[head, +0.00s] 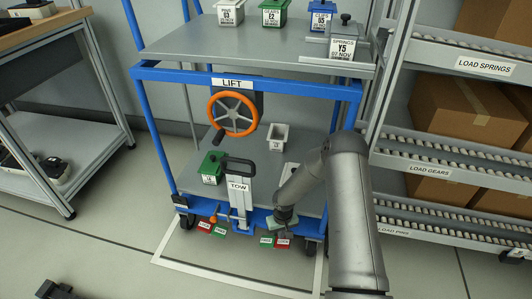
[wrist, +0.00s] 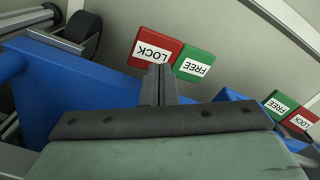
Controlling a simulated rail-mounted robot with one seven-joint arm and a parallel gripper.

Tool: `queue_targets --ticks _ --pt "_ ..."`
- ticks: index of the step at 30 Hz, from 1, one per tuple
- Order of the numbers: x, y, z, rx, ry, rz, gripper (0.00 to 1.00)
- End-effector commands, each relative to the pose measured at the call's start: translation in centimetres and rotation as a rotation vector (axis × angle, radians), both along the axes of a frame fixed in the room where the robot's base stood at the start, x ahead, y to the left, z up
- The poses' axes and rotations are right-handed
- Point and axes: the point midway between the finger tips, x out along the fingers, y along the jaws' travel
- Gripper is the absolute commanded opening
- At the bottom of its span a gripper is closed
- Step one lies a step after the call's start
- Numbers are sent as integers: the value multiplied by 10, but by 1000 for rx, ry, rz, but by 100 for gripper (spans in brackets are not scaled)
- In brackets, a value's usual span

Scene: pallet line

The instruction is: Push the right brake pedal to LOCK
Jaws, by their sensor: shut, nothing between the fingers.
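The cart with the blue frame (head: 345,100) stands in the white floor outline. On the right side of its front low edge hang a green FREE plate (head: 266,240) and a red LOCK plate (head: 283,244). In the wrist view, upside down, the same LOCK plate (wrist: 152,52) and FREE plate (wrist: 194,65) lie just beyond my gripper (wrist: 158,72). Its fingers are shut and empty, in line with the border between the plates. In the head view my gripper (head: 284,228) is low at the cart's front right. The right brake pedal is not discernible; my gripper seems to hide it.
The left pedal (head: 214,218), orange, sits by its own red (head: 204,227) and green plates. The TOW handle (head: 238,187) stands upright between the pairs. A caster (wrist: 84,35) shows in the wrist view. Roller shelves (head: 420,170) stand to the right.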

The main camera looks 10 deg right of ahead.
Motion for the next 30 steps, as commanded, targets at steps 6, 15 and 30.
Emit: queue_targets --ticks 6,15,30 --pt "0 0 -4 0 0 0 0" --pt "0 0 -9 0 0 0 0" --pt "0 0 -16 0 0 0 0"
